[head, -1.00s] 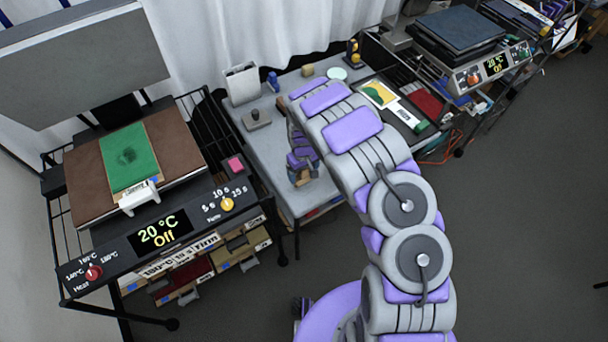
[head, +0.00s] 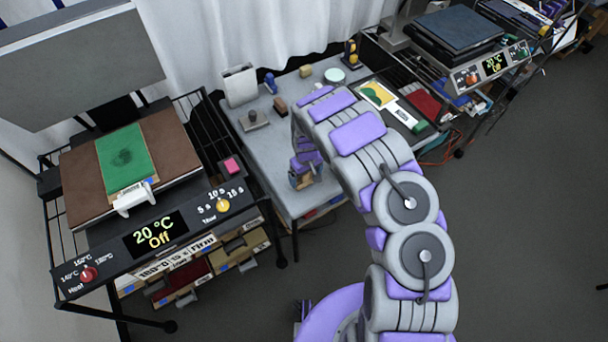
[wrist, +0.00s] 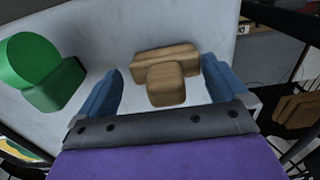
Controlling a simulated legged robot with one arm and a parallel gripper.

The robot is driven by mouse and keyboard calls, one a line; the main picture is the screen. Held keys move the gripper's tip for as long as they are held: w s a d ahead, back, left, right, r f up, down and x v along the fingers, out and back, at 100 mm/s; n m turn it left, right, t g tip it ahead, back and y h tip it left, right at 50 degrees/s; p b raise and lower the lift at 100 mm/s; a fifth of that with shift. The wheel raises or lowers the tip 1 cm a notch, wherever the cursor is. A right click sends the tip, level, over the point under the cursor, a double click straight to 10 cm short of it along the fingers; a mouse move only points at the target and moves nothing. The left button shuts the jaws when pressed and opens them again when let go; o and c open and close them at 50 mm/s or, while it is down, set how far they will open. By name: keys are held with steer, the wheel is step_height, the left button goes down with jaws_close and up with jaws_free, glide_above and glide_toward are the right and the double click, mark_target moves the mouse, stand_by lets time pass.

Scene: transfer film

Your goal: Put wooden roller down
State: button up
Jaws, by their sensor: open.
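The wooden roller (wrist: 166,82) is a light brown T-shaped piece in the wrist view. It lies over the grey table top (wrist: 215,30), between my two blue fingers, with gaps on both sides. My gripper (wrist: 160,88) is open around it. In the head view my gripper (head: 304,180) is low over the front part of the grey table (head: 265,165). There the roller is small and mostly hidden by the gripper. I cannot tell for sure whether the roller rests fully on the table.
A green rounded piece (wrist: 45,75) is left of the gripper in the wrist view. A brown block (head: 280,105) and a grey stamp-like piece (head: 254,120) stand behind the gripper. A heat press (head: 145,200) stands left, and a tray (head: 395,105) lies right.

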steer(key=shift+d+r, duration=0.25)
steer(key=shift+d, duration=0.4)
steer(key=shift+r, duration=0.35)
steer(key=r, duration=0.1)
steer(key=a+r, duration=0.1)
steer(key=r, duration=0.1)
steer(key=a+r+p, duration=0.1)
steer(key=r, duration=0.1)
steer(key=shift+a, duration=0.15)
steer(key=s+d+r+m, duration=0.1)
steer(key=s+d+r, duration=0.35)
steer(key=r, duration=0.45)
steer(key=s+d+r+m, duration=0.2)
steer(key=s+d+r, duration=0.3)
steer(key=r, duration=0.4)
steer(key=s+d+r+m, duration=0.1)
steer(key=s+d+r, duration=0.2)
steer(key=d+r, duration=0.4)
steer(key=s+r+m+g, duration=0.1)
steer(key=s+r, duration=0.3)
steer(key=s, duration=0.9)
steer(key=s+r+m, duration=0.1)
steer(key=s+r, duration=0.4)
steer(key=s, duration=0.9)
steer(key=shift+s+d+m+g, duration=0.25)
steer(key=shift+m+g, duration=0.15)
